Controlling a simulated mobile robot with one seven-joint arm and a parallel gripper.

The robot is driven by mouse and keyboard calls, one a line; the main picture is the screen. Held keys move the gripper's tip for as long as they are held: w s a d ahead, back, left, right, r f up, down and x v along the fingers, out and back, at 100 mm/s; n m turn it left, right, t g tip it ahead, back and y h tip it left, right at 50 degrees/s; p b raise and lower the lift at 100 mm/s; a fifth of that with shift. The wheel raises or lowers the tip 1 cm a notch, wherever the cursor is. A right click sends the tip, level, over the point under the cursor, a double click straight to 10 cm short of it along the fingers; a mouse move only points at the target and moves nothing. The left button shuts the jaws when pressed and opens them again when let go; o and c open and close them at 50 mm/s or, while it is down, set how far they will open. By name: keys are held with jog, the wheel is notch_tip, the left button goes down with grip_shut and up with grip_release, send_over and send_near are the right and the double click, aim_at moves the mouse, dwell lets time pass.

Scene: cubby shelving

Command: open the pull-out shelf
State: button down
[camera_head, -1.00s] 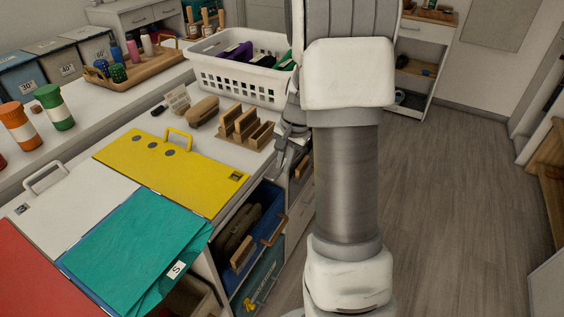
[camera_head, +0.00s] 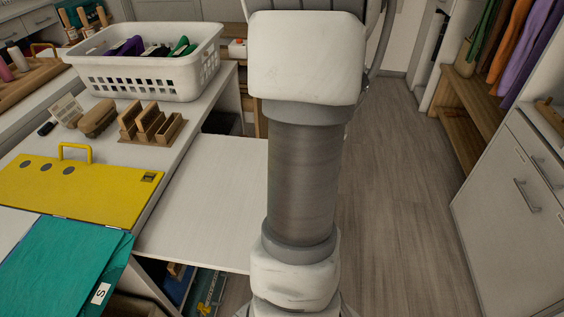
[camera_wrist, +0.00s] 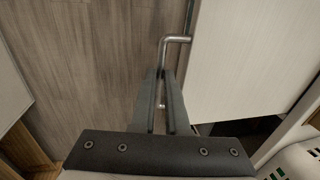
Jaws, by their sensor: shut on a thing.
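The pull-out shelf (camera_head: 208,196) is a flat white board that sticks out from under the counter edge in the head view. It also shows as a pale panel (camera_wrist: 243,60) on the right of the wrist view. A metal bar handle (camera_wrist: 177,39) runs along its outer edge. My gripper (camera_wrist: 164,84) is shut on the handle, with its two fingers close together around the bar. In the head view my arm hides the shelf's outer edge and the gripper.
A white basket (camera_head: 150,62) with dark, purple and green items stands on the counter above. A yellow folder (camera_head: 75,190), a teal folder (camera_head: 65,265) and a wooden organizer (camera_head: 152,124) lie there too. Wooden floor (camera_head: 390,220) is open to the right, up to a white cabinet (camera_head: 515,200).

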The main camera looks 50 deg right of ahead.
jog(key=shift+s+d, duration=0.45)
jog(key=shift+s, duration=0.25)
jog(key=shift+s+d, duration=0.4)
jog(key=shift+s, duration=0.25)
jog(key=c, duration=0.9)
grip_release()
jog(key=shift+r, duration=0.1)
